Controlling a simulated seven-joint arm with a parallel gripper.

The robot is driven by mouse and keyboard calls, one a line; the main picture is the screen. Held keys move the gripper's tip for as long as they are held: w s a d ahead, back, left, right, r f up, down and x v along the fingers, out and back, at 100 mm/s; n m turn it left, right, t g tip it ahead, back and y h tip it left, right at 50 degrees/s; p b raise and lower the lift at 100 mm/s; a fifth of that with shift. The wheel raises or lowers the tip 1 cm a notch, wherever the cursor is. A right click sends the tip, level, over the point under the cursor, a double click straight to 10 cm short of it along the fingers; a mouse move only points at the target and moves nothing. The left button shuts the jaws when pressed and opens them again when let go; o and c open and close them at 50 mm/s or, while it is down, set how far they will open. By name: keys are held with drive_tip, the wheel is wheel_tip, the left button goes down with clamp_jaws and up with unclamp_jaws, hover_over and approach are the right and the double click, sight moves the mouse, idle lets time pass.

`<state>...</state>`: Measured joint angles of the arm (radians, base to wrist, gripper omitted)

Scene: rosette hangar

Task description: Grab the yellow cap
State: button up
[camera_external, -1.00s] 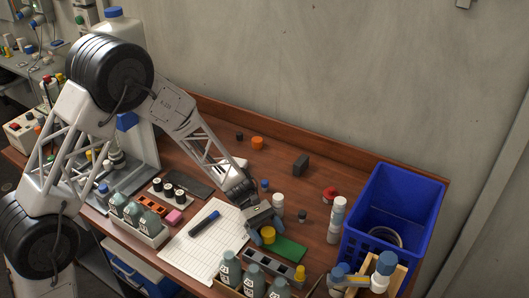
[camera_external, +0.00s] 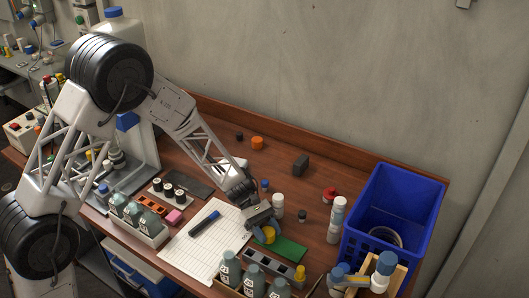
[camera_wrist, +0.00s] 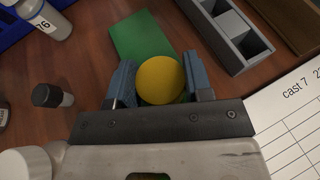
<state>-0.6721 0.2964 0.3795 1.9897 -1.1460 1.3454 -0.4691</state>
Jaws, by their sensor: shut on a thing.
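The yellow cap (camera_wrist: 160,80) is round and sits between the two blue fingers of my gripper (camera_wrist: 160,84) in the wrist view. My gripper is shut on it, with a finger against each side. In the external view the cap (camera_external: 268,236) shows just beyond my gripper (camera_external: 264,230), at the left end of a green mat (camera_external: 289,249). The mat also shows behind the cap in the wrist view (camera_wrist: 128,38). I cannot tell whether the cap still touches the mat.
A grey slotted block (camera_external: 268,264) lies in front of the mat, with labelled bottles (camera_external: 253,282) nearby. Lined paper (camera_external: 205,246) lies to the left, and a blue crate (camera_external: 395,205) stands at the right.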

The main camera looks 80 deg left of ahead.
sight(268, 231)
drive_tip(key=shift+r, duration=4.95)
